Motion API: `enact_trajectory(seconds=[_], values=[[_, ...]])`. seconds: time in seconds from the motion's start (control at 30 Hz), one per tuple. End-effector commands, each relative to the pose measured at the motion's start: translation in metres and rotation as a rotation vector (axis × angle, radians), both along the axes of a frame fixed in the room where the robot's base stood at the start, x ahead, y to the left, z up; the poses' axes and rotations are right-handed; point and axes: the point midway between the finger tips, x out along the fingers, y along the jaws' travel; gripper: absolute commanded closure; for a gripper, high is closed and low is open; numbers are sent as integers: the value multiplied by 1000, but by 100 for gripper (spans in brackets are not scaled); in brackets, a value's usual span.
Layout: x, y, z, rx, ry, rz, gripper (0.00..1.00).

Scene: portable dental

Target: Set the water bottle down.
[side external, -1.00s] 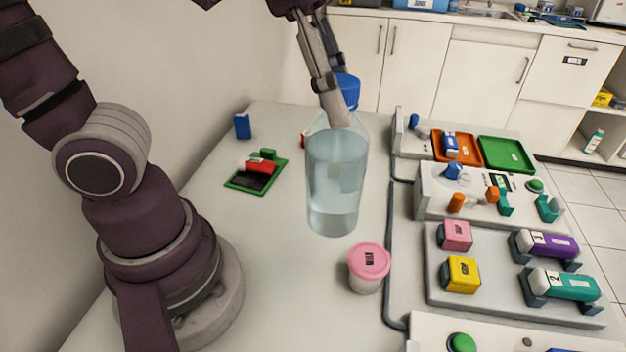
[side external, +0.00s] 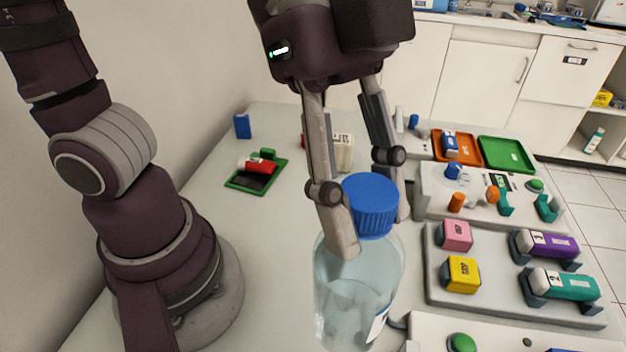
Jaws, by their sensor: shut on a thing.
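The water bottle (side external: 345,290) is clear with a blue ridged cap (side external: 371,204) and water inside. It stands about upright in the lower middle of the side external view, large and near the camera. My gripper (side external: 372,225) comes down from above with one finger on each side of the bottle's neck and is shut on it. The far finger is partly behind the cap. I cannot tell whether the bottle's base touches the table (side external: 265,270).
To the right are a panel with pink (side external: 456,235) and yellow (side external: 462,273) blocks, purple and teal cartridges, and a device with orange and green trays (side external: 508,153). A green-framed tray (side external: 257,172) with a red item lies at the left. A white labelled container (side external: 343,152) stands behind the gripper.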

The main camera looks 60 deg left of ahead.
Motion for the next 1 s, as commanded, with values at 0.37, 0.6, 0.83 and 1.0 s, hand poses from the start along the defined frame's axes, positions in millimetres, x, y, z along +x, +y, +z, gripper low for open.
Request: enact_trajectory(seconds=[0.37, 0.6, 0.83, 1.0], values=[[0, 1, -29, 2, 0, 2, 100], [0, 1, -54, 4, 1, 2, 100], [0, 1, -91, 5, 0, 2, 100], [0, 1, -117, 5, 0, 3, 100]])
